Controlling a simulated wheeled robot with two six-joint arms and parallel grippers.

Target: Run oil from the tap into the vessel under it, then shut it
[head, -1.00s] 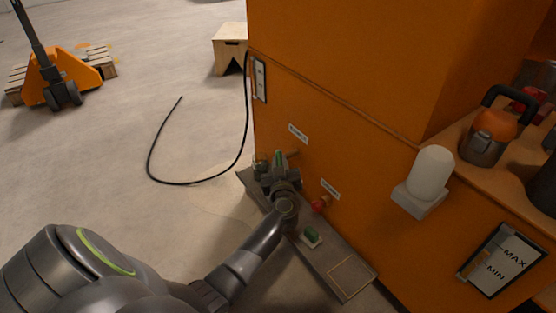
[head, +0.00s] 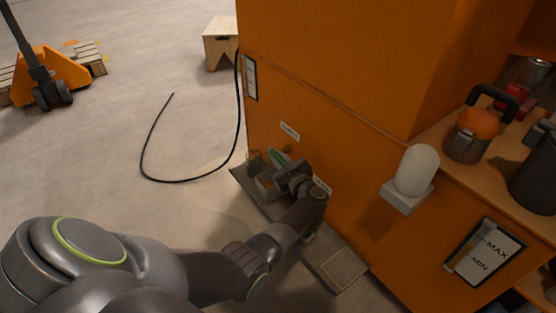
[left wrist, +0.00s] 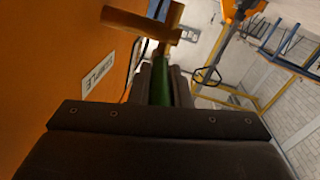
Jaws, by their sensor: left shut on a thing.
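A small tap with a green lever (head: 275,153) is at the side of the orange cabinet, low down under a small white label. My left gripper (head: 282,172) is at the tap and shut on the green lever. In the left wrist view the lever (left wrist: 160,88) shows between the two dark fingers, with a brownish fitting (left wrist: 145,24) just beyond. A dark, see-through vessel (head: 254,161) stands beside the gripper on the grey ledge; its contents cannot be made out. The tap's outlet is hidden by my gripper. My right gripper is not in view.
The orange cabinet (head: 330,100) rises close beside my left arm. A grey ledge (head: 326,262) runs along its foot. A white rounded container (head: 416,170) sits on a bracket to the right.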

